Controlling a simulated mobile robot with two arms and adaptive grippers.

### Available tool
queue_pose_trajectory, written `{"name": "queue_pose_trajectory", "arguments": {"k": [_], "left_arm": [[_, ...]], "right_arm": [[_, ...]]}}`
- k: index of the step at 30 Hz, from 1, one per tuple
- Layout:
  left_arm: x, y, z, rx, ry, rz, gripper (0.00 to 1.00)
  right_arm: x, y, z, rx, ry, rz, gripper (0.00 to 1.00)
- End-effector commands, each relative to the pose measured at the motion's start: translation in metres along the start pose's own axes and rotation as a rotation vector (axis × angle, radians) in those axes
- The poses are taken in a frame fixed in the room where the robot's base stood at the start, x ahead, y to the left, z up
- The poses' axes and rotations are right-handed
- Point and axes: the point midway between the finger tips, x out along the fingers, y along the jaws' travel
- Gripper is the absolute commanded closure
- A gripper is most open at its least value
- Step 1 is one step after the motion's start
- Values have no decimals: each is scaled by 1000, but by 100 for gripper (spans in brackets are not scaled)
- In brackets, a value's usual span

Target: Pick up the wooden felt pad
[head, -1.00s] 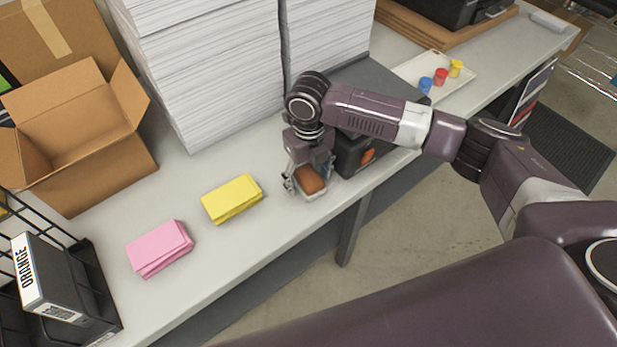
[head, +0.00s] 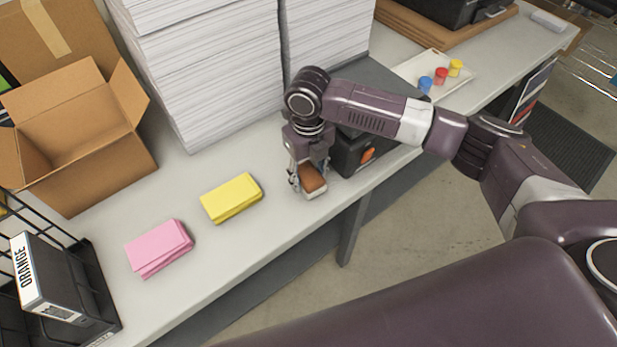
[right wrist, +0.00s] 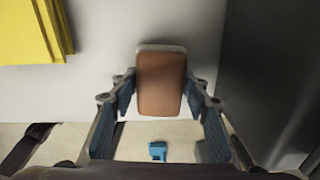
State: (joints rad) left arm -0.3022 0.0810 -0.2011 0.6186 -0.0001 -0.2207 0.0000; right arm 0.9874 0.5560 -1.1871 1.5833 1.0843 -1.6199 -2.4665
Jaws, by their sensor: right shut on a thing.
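The wooden felt pad (head: 312,179) is a small brown block with a pale layer beneath it, near the front edge of the table. My right gripper (head: 308,186) is over it, pointing down, and is shut on it. In the right wrist view the pad (right wrist: 162,82) sits between the two fingers of the right gripper (right wrist: 160,100), its brown face toward the camera. Whether its underside touches the table is hard to tell. My left gripper is not in view.
A yellow pad stack (head: 232,197) and a pink one (head: 159,248) lie to the left on the table (head: 250,255). A dark machine (head: 352,150) stands close to the right of the gripper. Tall paper stacks (head: 215,75) rise behind. An open carton (head: 85,140) is at left.

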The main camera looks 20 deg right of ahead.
Motion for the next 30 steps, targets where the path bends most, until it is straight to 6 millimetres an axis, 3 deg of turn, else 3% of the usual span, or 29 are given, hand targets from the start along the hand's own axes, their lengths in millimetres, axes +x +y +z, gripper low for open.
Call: {"name": "queue_pose_trajectory", "arguments": {"k": [5,15,21,24,30], "left_arm": [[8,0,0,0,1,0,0],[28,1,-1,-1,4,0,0],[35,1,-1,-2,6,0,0],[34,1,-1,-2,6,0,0],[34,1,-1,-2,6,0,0]], "right_arm": [[-26,0,2,0,-6,0,82],[-122,0,2,-1,-8,-1,82],[-166,0,1,-1,-5,0,82],[-181,0,1,1,-4,-1,82],[-192,0,0,1,-1,-1,82]]}}
